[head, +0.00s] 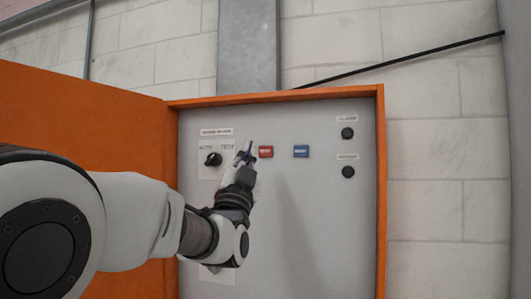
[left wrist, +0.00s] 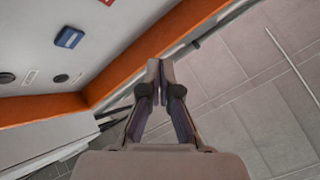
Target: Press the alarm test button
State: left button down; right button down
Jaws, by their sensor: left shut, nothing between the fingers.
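A grey control panel (head: 315,235) sits inside an orange cabinet. It carries a red button (head: 265,152), a blue button (head: 301,151), and two round black buttons, the upper (head: 347,133) and the lower (head: 348,172), each under a small label. The labels are too small to read, so I cannot tell which is the alarm test button. My left gripper (head: 246,152) is shut and empty, in front of the panel just left of the red button. In the left wrist view its closed fingertips (left wrist: 160,66) point past the orange frame, and the blue button (left wrist: 69,38) shows upper left. My right gripper is not in view.
A black rotary switch (head: 213,159) is left of my left gripper. The open orange door (head: 90,105) is at left, behind my arm. The cabinet's orange rim (head: 381,200) stands around the panel. A block wall (head: 440,150) lies behind.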

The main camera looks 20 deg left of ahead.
aim_at(261, 153)
pick_arm(q)
jog(key=w+p, duration=0.5)
jog(key=w, duration=0.2)
jog(key=shift+w+d+r+p, duration=0.15)
jog(key=shift+w+p, duration=0.05)
jog(key=shift+p, duration=0.2)
jog(key=shift+w, duration=0.6)
jog(key=shift+w+f, duration=0.1)
jog(key=shift+f, duration=0.1)
jog(key=shift+w, duration=0.4)
